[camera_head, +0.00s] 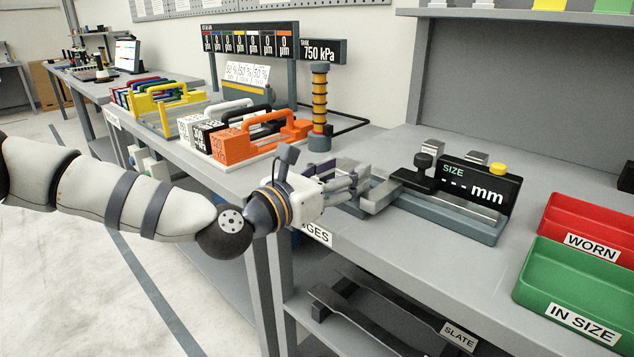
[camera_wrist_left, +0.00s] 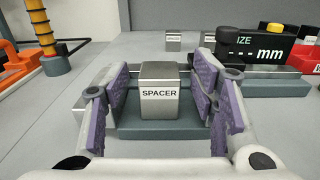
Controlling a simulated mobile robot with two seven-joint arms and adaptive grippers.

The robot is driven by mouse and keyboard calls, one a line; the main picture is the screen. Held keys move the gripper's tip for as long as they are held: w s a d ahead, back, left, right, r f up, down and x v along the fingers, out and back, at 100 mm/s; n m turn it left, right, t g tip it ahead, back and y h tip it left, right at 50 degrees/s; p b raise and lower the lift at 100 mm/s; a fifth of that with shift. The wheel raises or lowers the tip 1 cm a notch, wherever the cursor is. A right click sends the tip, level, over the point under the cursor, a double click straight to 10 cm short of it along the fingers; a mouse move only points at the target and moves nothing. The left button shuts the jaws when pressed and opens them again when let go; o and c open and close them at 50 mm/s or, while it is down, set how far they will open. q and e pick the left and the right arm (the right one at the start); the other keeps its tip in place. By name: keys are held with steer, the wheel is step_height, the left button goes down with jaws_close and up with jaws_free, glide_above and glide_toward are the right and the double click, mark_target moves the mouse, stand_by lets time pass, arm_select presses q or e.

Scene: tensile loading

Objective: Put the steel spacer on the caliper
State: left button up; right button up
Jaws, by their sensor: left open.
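The steel spacer (camera_wrist_left: 160,92) is a brushed metal block with a "SPACER" label, upright between my left gripper's fingers in the left wrist view. My left gripper (camera_head: 357,185) is open, with a small gap visible on each side of the spacer. The caliper (camera_head: 455,217) has a long blue-grey bed, steel jaws, a black knob and a display reading "--- mm". It also shows in the left wrist view (camera_wrist_left: 275,84). The spacer appears at the left end of the caliper's bed; whether it rests fully there I cannot tell. In the head view my fingers largely hide it. My right gripper is not in view.
Two small steel blocks (camera_head: 433,147) stand behind the caliper. A red "WORN" tray (camera_head: 590,222) and green "IN SIZE" tray (camera_head: 540,272) are at right. An orange-handled block (camera_head: 235,145) and a ringed yellow-black column (camera_head: 320,100) stand behind left. The bench front edge runs below my gripper.

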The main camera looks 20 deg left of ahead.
arm_select(q)
steer(key=v, duration=0.9)
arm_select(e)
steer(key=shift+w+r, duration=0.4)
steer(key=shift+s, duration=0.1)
